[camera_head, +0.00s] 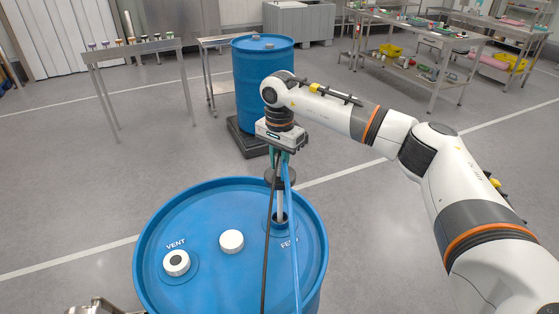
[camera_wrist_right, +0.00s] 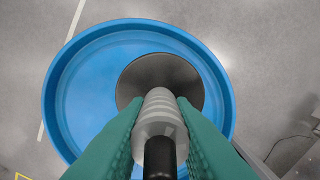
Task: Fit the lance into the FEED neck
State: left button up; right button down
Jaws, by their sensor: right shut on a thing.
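My right gripper (camera_head: 281,154) is shut on the lance (camera_head: 280,203) above the near blue drum (camera_head: 165,216). In the right wrist view, its teal fingers (camera_wrist_right: 159,125) clasp a grey ribbed part of the lance (camera_wrist_right: 160,112), with a wide dark disc (camera_wrist_right: 135,75) beyond it. The lance looks roughly upright. Its grey shaft reaches down to the FEED neck (camera_head: 273,222), a dark opening on the drum's right side. The lower end overlaps the opening; I cannot tell how deep it sits. Hoses partly hide the neck. The left gripper is not in view.
A black hose (camera_head: 266,255) and a blue hose (camera_head: 294,262) hang across the drum's right side. A white cap (camera_head: 231,241) lies on the lid, left of the neck. Another blue drum (camera_head: 251,90) stands behind on a dark pallet.

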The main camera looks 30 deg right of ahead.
aim_at(279, 203)
jog(key=shift+f+b, duration=4.9)
jog(key=shift+f, duration=2.6)
jog(key=shift+r, duration=0.1)
jog(key=c, duration=1.2)
grip_release()
jog(key=shift+o, duration=0.2)
notch_tip(279, 203, up, 12)
jog(key=shift+b, duration=0.65)
